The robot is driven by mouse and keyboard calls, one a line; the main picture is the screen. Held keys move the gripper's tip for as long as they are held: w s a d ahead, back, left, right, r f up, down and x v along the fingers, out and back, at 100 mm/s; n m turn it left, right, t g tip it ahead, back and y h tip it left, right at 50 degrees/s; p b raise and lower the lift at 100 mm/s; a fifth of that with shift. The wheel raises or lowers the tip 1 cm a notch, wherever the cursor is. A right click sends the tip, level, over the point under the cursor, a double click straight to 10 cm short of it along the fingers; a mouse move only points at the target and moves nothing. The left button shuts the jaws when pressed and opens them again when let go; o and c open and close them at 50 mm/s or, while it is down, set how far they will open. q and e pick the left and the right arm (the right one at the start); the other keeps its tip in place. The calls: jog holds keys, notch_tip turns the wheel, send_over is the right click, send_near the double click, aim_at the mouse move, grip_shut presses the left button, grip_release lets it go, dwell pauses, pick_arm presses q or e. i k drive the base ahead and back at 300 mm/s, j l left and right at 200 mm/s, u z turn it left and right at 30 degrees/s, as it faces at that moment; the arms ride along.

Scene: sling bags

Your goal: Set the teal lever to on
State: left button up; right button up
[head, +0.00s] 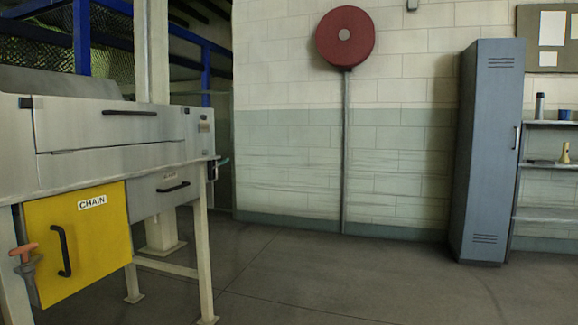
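A small teal bar (222,162), which looks like the teal lever, sticks out at the right end of the metal workbench (110,163). It sits by a small dark box (212,171) on the bench's end. It tilts slightly upward to the right, but it is too small to tell its on or off marks. Neither of my grippers is in view.
The bench has a yellow door (88,240) labelled CHAIN and grey drawers. An orange-handled clamp (23,252) is at its left. A red hose reel (345,37) hangs on the wall. A grey locker (487,150) and shelves (548,165) stand right. The middle floor is clear.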

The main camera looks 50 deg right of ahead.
aim_at(223, 161)
jog(key=z, duration=1.25)
jog(key=u, duration=0.4)
jog(key=i+l+u, duration=0.3)
jog(key=u, duration=0.15)
jog(key=i+l+u, duration=0.45)
jog(key=i+l, duration=0.15)
jog(key=l, duration=0.2)
jog(key=i+l+u, duration=0.15)
jog(key=l, duration=0.2)
jog(key=i+l, duration=0.2)
jog(key=l, duration=0.2)
jog(key=i+l+u, duration=0.1)
jog(key=l, duration=0.25)
jog(key=i+l, duration=0.2)
jog(key=l, duration=0.2)
jog(key=i+l+u, duration=0.15)
jog(key=l, duration=0.25)
jog(key=i+l, duration=0.1)
jog(key=l, duration=0.3)
jog(key=i+l, duration=0.1)
jog(key=l, duration=0.2)
jog(key=i+l, duration=0.15)
jog(key=l, duration=0.2)
jog(key=i+l, duration=0.1)
jog(key=l, duration=0.2)
